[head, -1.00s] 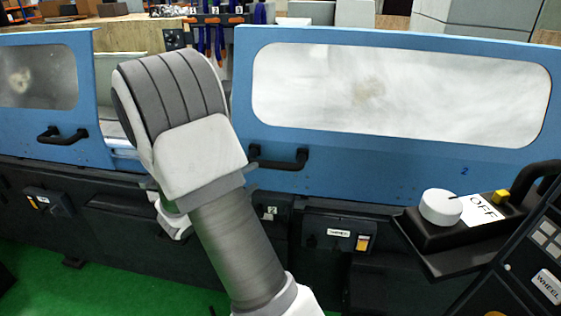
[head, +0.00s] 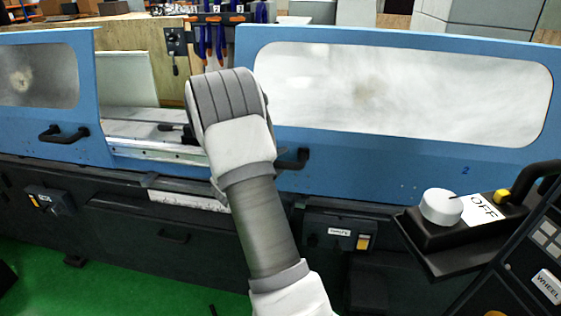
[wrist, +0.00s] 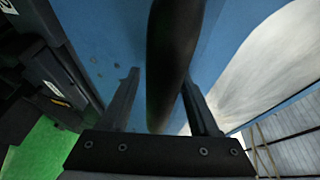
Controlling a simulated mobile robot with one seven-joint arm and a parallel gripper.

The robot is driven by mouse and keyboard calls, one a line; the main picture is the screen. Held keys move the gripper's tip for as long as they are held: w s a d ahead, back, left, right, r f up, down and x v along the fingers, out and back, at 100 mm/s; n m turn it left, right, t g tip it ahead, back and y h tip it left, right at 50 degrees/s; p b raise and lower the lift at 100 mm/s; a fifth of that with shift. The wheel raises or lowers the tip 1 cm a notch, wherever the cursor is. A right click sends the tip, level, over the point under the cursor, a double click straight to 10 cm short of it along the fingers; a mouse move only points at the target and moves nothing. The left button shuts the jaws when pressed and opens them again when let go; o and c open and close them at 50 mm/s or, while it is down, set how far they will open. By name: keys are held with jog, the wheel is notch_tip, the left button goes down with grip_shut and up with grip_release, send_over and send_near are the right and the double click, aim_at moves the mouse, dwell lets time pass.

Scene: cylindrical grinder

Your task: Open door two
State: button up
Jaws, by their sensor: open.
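Door two (head: 400,170) is the blue sliding door on the right, marked "2", with a large cloudy window. Its left edge stands apart from the left blue door (head: 85,125), leaving a gap between them. Its black handle (head: 298,160) shows partly in the head view, its left part hidden by my arm. In the wrist view the dark handle bar (wrist: 172,45) runs between the two fingers of my gripper (wrist: 163,80). The gripper is open, with a finger on either side of the bar. In the head view my gripper is hidden behind my arm.
A control panel with a white knob (head: 441,207) and an "OFF" label juts out at the right front. The left door has its own black handle (head: 62,134). Machine rails (head: 150,150) show in the gap between the doors. Green floor (head: 110,285) lies below.

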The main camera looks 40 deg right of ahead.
grip_shut()
dwell(1.4)
